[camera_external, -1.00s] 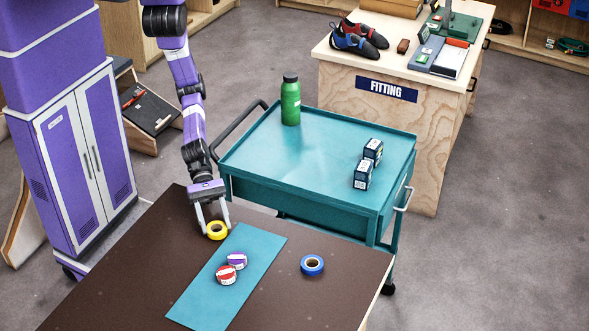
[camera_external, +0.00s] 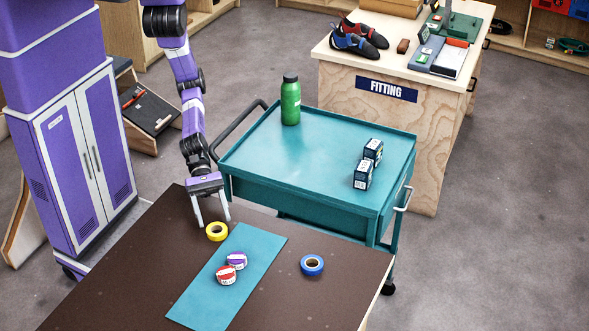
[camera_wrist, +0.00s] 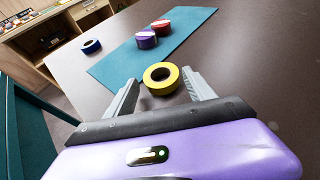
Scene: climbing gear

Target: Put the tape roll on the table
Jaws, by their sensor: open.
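A yellow tape roll (camera_external: 217,231) lies flat on the brown table (camera_external: 150,262), just off the teal mat's upper left edge. My gripper (camera_external: 213,222) is open and empty, its fingers pointing down just above and behind the yellow roll. In the wrist view the yellow roll (camera_wrist: 161,78) sits just ahead of and between the open fingertips (camera_wrist: 161,82). A blue tape roll (camera_external: 312,265) lies on the table right of the mat. A purple roll (camera_external: 237,260) and a red roll (camera_external: 226,275) sit together on the mat.
The teal mat (camera_external: 205,302) lies across the table. A teal cart (camera_external: 310,150) stands behind the table, holding a green bottle (camera_external: 290,101) and small boxes (camera_external: 362,174). A wooden fitting counter (camera_external: 345,105) is farther back. The table's right part is mostly clear.

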